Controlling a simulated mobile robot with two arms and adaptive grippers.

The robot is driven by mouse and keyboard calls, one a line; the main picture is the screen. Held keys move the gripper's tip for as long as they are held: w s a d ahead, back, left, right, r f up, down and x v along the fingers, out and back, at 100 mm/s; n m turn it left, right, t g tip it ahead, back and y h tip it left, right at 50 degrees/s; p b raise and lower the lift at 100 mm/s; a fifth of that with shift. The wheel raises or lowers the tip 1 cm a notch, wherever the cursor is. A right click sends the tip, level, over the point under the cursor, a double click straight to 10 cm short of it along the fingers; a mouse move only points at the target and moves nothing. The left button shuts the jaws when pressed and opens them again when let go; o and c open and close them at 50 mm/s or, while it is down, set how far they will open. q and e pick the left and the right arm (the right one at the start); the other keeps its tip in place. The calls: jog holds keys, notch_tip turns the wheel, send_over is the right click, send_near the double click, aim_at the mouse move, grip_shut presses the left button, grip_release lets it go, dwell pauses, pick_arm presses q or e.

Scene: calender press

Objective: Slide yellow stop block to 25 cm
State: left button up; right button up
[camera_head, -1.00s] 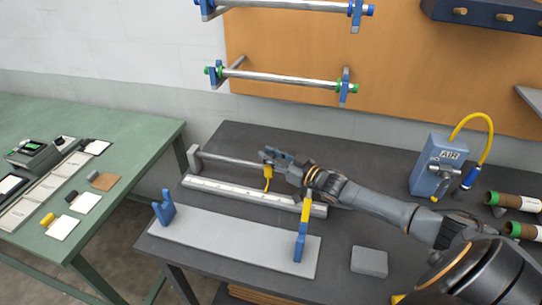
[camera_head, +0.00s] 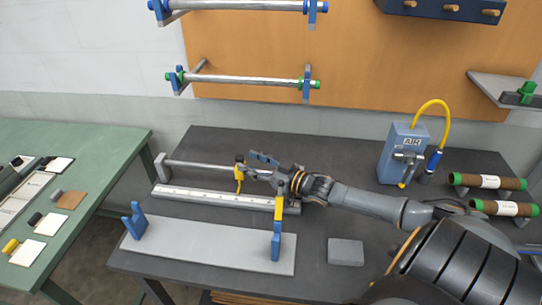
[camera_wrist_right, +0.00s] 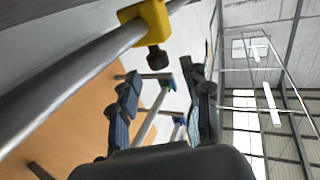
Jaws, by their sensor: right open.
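The yellow stop block (camera_head: 239,173) sits on the metal rod (camera_head: 195,166) that runs behind the pale ruler bar (camera_head: 195,195). In the right wrist view the stop block (camera_wrist_right: 150,20) shows close up around the rod, with a black knob on it. My right gripper (camera_head: 258,161) is open just to the right of the block. In the wrist view its two dark fingers (camera_wrist_right: 165,95) are spread apart, with the knob beyond their tips; I cannot tell whether they touch it. The ruler's numbers are too small to read. My left gripper is out of view.
A grey plate (camera_head: 195,245) with blue uprights lies in front of the ruler. A grey block (camera_head: 345,251) lies right of it. A blue AIR unit (camera_head: 397,155) and brown rolls (camera_head: 490,182) stand at the right. A green table (camera_head: 95,150) is at the left.

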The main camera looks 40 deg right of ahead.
jog(key=v, duration=0.7)
jog(key=shift+s, duration=0.1)
